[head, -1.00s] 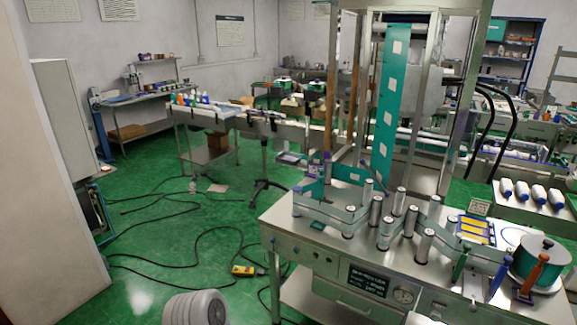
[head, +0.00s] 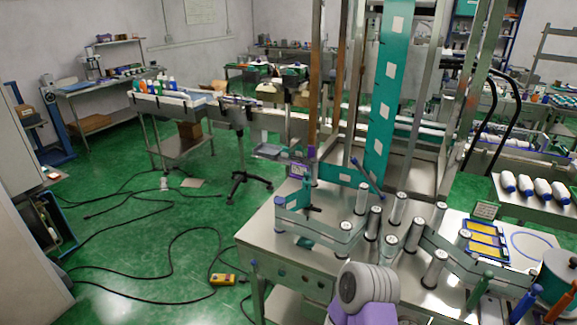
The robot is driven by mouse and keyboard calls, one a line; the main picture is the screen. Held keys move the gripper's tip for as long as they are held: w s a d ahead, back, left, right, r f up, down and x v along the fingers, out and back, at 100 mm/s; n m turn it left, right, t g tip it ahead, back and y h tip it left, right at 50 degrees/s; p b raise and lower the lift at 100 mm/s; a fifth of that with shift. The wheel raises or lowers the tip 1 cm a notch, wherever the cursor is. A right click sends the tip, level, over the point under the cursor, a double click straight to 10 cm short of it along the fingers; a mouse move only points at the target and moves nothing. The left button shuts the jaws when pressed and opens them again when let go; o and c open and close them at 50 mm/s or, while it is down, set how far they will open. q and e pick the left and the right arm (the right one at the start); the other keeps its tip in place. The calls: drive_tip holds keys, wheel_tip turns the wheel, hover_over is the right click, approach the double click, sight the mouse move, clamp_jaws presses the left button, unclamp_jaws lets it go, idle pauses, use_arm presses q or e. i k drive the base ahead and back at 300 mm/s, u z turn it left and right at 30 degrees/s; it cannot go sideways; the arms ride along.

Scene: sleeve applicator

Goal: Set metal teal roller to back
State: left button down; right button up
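Several upright metal rollers (head: 373,223) stand on the steel bench, with a teal web (head: 383,85) hanging in the frame behind them. Teal-grey guide plates (head: 322,228) run between some rollers. I cannot tell which single roller is the metal teal one. A teal-green handle (head: 480,290) stands at the bench's front right, left of a blue handle (head: 525,303). A teal and metal round pot (head: 560,277) is cut off at the right edge. Neither of my grippers shows. A ribbed grey and purple part of my arm covers the bench's front middle.
The steel bench (head: 262,240) has a bare left corner. A blue-edged tray with yellow strips (head: 487,240) lies right of the rollers. White bottles (head: 525,186) lie on a side table. Black cables and a yellow box (head: 222,279) lie on the green floor at left.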

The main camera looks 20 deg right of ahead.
sight(307, 182)
drive_tip(key=z, duration=0.55)
drive_tip(key=i, duration=1)
drive_tip(key=z, duration=0.95)
